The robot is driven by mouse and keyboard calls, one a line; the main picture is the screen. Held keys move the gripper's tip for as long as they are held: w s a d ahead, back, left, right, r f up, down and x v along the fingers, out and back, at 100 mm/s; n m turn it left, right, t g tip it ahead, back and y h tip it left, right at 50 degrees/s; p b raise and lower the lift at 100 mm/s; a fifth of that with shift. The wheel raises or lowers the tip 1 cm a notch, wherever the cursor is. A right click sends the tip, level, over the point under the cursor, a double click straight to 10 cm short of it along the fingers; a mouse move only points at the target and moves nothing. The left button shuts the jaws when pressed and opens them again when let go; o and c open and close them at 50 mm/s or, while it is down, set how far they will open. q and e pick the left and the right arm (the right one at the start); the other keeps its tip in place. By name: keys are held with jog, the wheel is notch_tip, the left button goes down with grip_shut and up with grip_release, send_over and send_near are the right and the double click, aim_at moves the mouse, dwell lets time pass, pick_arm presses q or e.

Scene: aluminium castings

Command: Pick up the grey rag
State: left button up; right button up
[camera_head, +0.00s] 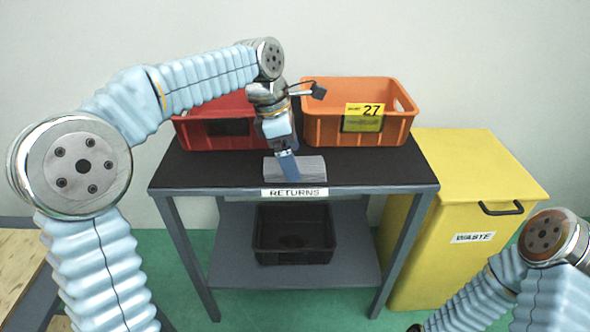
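The grey rag (312,168) lies as a folded, faintly striped bundle on the black table top, near the front edge above the RETURNS label. My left arm reaches in from the left and over the table. My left gripper (288,166) points down at the rag, and its fingers overlap the middle of the rag in the picture. I see the fingers nearly edge-on, so I cannot tell whether they are open or closed on the cloth. My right arm shows at the bottom right, and its gripper is out of the frame.
A red crate (190,133) and an orange crate (350,91) labelled 27 stand at the back of the returns table (215,175). A black bin (294,256) sits on the lower shelf. A yellow waste bin (480,165) stands right of the table. The table's front corners are clear.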

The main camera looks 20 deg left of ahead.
pick_arm(q)
jog(key=shift+x, duration=0.8)
jog(key=c, duration=1.2)
jog(key=shift+r, duration=0.25)
notch_tip(320, 180, up, 2)
jog(key=shift+r+p, duration=0.15)
jog(key=shift+p, duration=0.15)
jog(key=s+r, duration=0.3)
jog(key=s, duration=0.1)
jog(key=s+d+r, duration=0.1)
jog(key=s+r, duration=0.2)
jog(key=s, duration=0.2)
jog(key=s+d+r, duration=0.1)
jog(key=s+r, duration=0.3)
jog(key=shift+s+d, duration=0.25)
jog(key=shift+s, duration=0.15)
